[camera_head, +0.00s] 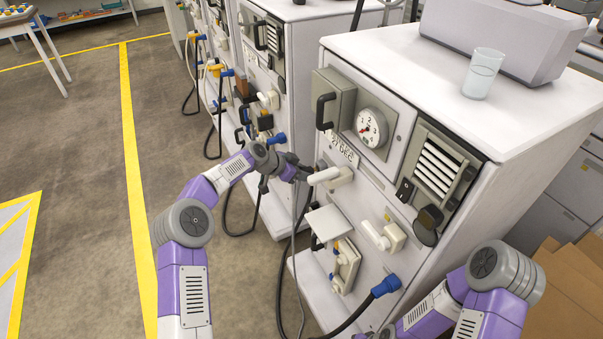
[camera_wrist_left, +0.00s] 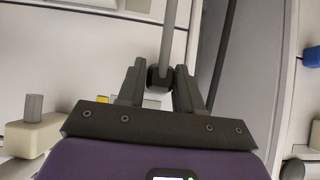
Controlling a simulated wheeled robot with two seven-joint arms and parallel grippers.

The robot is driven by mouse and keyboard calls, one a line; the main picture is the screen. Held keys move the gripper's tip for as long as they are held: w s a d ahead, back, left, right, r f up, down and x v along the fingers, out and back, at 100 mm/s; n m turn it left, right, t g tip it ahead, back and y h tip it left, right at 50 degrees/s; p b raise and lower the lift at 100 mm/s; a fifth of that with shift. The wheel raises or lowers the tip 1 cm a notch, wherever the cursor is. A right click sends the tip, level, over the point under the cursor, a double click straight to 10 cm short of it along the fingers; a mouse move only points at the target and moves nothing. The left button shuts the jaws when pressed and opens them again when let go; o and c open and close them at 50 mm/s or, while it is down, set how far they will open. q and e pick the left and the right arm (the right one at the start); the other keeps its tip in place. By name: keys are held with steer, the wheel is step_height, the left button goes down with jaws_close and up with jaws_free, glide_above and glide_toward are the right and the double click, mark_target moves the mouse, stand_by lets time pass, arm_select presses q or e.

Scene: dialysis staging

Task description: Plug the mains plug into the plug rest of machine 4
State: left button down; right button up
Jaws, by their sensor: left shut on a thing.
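My left gripper (camera_head: 302,173) is in front of the near machine (camera_head: 375,200), beside a cream lever handle (camera_head: 330,177). In the left wrist view, its fingers (camera_wrist_left: 159,88) are shut on a small dark mains plug (camera_wrist_left: 158,76). A grey cable (camera_wrist_left: 171,35) runs from the plug; in the head view it hangs towards the floor (camera_head: 293,240). In the head view the plug is mostly hidden by the gripper. I cannot tell which fitting is the plug rest, nor read the machine's number. My right arm enters at lower right; its gripper is out of frame.
The machine front carries a gauge (camera_head: 370,128), a second cream handle (camera_head: 384,236), a small shelf (camera_head: 328,222) and a blue connector (camera_head: 386,286) on a black hose. A glass (camera_head: 482,73) stands on top. More machines stand behind.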

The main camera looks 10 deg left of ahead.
arm_select(q)
steer(key=shift+w+d, duration=0.3)
steer(key=shift+d, duration=0.15)
steer(key=shift+w+d+p, duration=0.2)
steer(key=shift+d+p, duration=0.05)
steer(key=shift+p, duration=0.05)
steer(key=shift+w+d, duration=0.15)
steer(key=shift+d, duration=0.05)
steer(key=c, duration=0.7)
jaws_free()
steer(key=shift+o, duration=0.2)
steer(key=p+v, duration=0.1)
steer(key=v, duration=0.6)
steer(key=shift+a+p, duration=0.15)
steer(key=shift+p, duration=0.25)
steer(key=shift+r, duration=0.15)
